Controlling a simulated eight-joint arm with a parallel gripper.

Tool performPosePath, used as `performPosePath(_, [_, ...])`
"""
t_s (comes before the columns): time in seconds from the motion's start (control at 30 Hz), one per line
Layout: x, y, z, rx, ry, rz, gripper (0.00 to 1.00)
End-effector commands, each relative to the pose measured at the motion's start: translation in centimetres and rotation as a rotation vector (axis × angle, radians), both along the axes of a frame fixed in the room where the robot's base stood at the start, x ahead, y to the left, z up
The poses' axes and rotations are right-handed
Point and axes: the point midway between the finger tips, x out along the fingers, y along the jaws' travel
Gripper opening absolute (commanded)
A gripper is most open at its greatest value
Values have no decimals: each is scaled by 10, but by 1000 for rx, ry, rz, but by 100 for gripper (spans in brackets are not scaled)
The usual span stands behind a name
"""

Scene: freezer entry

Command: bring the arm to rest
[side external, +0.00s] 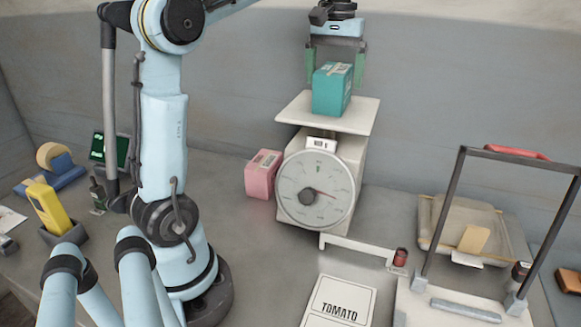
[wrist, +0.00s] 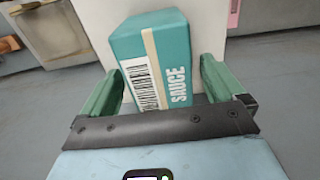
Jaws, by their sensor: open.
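My gripper (side external: 336,64) is above the scale, with its two green fingers apart. In the wrist view my gripper (wrist: 160,90) is open, with a finger on either side of a teal box. The teal box (side external: 331,90) stands on the white pan (side external: 290,108) of a dial scale (side external: 316,190). In the wrist view the teal box (wrist: 158,62) shows a barcode, a tan strip and the word SAUCE. A small gap shows between the box and each finger in the wrist view. The dial's red needle points to the right.
A pink box (side external: 262,174) stands left of the scale. A sheet marked TOMATO (side external: 340,302) lies in front. A dark frame (side external: 520,160) with a red handle stands at the right, near a tan tray (side external: 500,232). A yellow device (side external: 47,208) and a tape dispenser (side external: 56,165) are at the left.

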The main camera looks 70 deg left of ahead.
Motion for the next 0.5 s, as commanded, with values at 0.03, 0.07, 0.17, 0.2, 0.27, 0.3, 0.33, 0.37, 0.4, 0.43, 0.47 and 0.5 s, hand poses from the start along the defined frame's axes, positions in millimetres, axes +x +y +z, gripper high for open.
performPosePath(0.03, [0, 0, 1, 0, 0, 0, 96])
performPosePath(0.07, [0, 0, 1, 0, 0, 0, 96])
performPosePath(0.17, [0, 0, 1, 0, 0, 0, 96])
performPosePath(0.2, [0, 0, 1, 0, 0, 0, 96])
performPosePath(0.27, [0, 0, 1, 0, 0, 0, 96])
performPosePath(0.3, [0, 0, 1, 0, 0, 0, 96])
performPosePath(0.33, [0, 0, 0, 0, 0, 0, 96])
performPosePath(0.37, [0, 0, 0, 0, 0, 0, 96])
performPosePath(0.4, [0, 0, -1, 0, 0, 0, 96])
performPosePath(0.43, [0, 0, -3, 0, 0, 0, 96])
performPosePath(0.47, [0, 0, -4, 0, 0, 0, 96])
performPosePath(0.5, [0, 0, -7, 0, 0, 0, 96])
